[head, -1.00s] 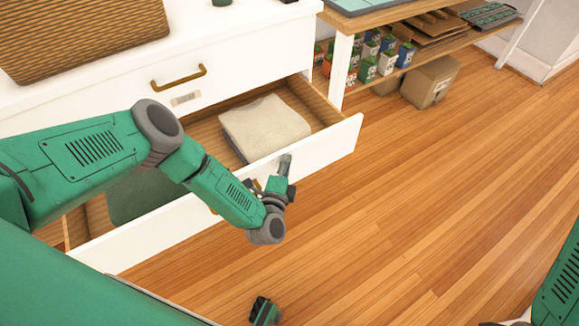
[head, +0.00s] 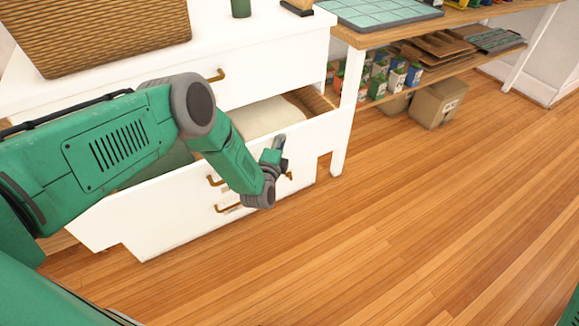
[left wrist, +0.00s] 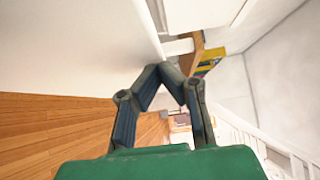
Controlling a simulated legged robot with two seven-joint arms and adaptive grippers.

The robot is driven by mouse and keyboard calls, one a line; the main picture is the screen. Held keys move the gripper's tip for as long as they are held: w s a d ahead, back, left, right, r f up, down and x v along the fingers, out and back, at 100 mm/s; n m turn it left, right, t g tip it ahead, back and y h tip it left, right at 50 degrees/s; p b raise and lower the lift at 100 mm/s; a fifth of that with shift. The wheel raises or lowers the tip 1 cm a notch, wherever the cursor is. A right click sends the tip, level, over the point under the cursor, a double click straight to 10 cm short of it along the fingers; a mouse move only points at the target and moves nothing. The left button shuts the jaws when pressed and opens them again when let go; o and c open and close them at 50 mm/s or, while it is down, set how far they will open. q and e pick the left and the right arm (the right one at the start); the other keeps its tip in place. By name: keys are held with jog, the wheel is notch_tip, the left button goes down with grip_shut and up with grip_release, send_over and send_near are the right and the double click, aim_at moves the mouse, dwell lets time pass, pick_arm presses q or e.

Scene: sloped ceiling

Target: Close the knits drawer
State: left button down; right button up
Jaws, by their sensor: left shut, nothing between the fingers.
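The open drawer (head: 318,136) has a white front and pokes out of the white dresser. Inside it lie a cream folded knit (head: 265,117) and a green one, mostly hidden behind my left arm. In the left wrist view the fingertips (left wrist: 172,70) meet beside a large white surface (left wrist: 70,40), which looks like the drawer front. I cannot tell whether they touch it. My right gripper is not in view.
A wicker basket (head: 100,32) stands on the dresser top. To the right is a wooden shelf unit (head: 385,36) with cartons and a cardboard box (head: 437,103). The wooden floor in front is clear.

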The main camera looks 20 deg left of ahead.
aim_at(257, 117)
pick_arm(q)
jog(key=w+a+b, duration=0.3)
jog(key=a, duration=0.1)
jog(key=w+a+b, duration=0.3)
jog(key=w+a, duration=0.1)
jog(key=a, duration=0.1)
jog(key=w+a+b, duration=0.3)
jog(key=a+b, duration=0.1)
jog(key=shift+w+a+f, duration=0.3)
jog(key=shift+f, duration=0.05)
jog(key=shift+w+a, duration=0.2)
jog(key=shift+a, duration=0.05)
jog(key=shift+w+a+r+b, duration=0.2)
jog(key=shift+r+b, duration=0.2)
